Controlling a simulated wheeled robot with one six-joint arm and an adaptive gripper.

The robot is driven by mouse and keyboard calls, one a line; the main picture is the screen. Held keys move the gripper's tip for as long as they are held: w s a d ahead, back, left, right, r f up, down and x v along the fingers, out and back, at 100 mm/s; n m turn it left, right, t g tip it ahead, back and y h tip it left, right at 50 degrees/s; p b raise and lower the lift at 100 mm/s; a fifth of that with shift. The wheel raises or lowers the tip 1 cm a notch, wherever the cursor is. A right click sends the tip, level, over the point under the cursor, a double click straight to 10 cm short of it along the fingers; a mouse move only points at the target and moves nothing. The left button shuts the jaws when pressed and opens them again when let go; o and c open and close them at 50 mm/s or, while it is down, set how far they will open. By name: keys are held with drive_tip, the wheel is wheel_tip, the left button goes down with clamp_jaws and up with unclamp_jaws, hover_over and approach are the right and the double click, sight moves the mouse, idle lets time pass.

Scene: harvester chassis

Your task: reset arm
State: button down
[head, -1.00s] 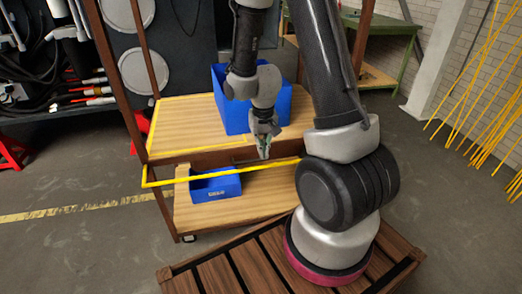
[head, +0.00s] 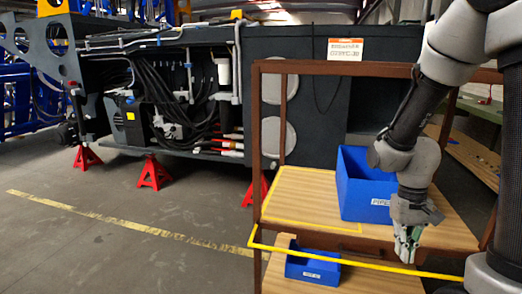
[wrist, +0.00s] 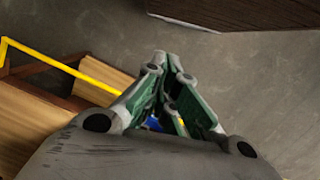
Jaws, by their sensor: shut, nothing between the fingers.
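My gripper (head: 408,250) hangs pointing down at the right of the head view, in front of the cart's upper shelf and the large blue bin. In the wrist view my gripper (wrist: 165,75) has its green-padded fingers brought together at the tips, with nothing held. My arm comes down from the upper right of the head view, bent at the elbow and wrist.
A brown-framed cart (head: 258,160) holds a large blue bin (head: 365,190) on its upper shelf and a small blue bin (head: 312,268) below. A yellow bar (head: 350,262) crosses its front. The dark harvester chassis (head: 310,100) stands behind on red stands (head: 153,173). Floor at left is clear.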

drive_tip(key=s+r+t, duration=0.3)
drive_tip(key=s+r, duration=0.1)
drive_tip(key=r, duration=0.6)
drive_tip(key=s+r+t, duration=0.3)
drive_tip(key=s+r, duration=0.1)
drive_tip(key=r, duration=0.6)
drive_tip(key=shift+s+n, duration=0.3)
drive_tip(key=shift+n, duration=0.1)
